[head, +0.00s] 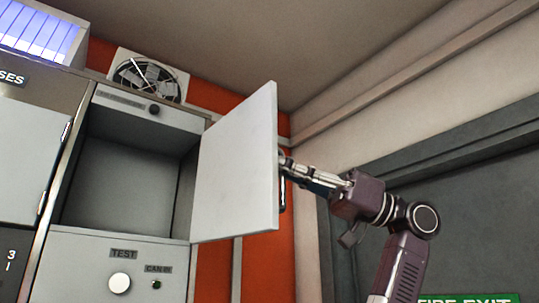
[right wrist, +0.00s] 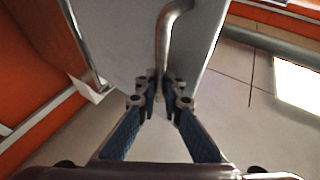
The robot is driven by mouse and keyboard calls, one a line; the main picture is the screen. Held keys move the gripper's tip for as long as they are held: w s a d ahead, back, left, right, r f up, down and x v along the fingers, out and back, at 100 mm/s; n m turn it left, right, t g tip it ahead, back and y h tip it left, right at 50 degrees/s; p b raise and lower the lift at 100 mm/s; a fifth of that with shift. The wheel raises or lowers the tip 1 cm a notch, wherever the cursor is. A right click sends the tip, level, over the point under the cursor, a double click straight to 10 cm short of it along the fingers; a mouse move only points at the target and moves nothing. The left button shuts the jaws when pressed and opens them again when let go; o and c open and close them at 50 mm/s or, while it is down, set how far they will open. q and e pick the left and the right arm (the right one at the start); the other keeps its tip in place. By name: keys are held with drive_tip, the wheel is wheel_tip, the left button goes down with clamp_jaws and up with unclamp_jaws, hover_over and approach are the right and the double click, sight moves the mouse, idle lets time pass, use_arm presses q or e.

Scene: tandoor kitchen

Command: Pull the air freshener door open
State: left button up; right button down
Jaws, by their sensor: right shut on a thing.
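The air freshener door (head: 236,165) is a light grey panel, hinged on the right side of its compartment and swung wide open in the head view. The empty compartment (head: 125,170) shows to its left. My right gripper (head: 284,166) is at the door's far edge, on its outer side, partly hidden behind it. In the right wrist view, my right gripper (right wrist: 160,92) is shut on the bent metal handle (right wrist: 163,45) of the door (right wrist: 120,35). My left gripper is not in view.
A lower panel (head: 75,270) has a TEST knob and a CAN IN label. A fan (head: 147,78) sits above the compartment. A closed door (head: 30,160) is at left. A dark wall panel (head: 470,200) and a green FIRE EXIT sign (head: 468,299) are at right.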

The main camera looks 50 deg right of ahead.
drive_tip(key=shift+d+r+y, duration=0.1)
drive_tip(key=shift+d+y, duration=0.3)
drive_tip(key=shift+d, duration=0.05)
drive_tip(key=c, duration=2.3)
unclamp_jaws()
drive_tip(key=shift+n, duration=0.3)
drive_tip(key=v, duration=1.2)
drive_tip(key=shift+s+r, duration=0.15)
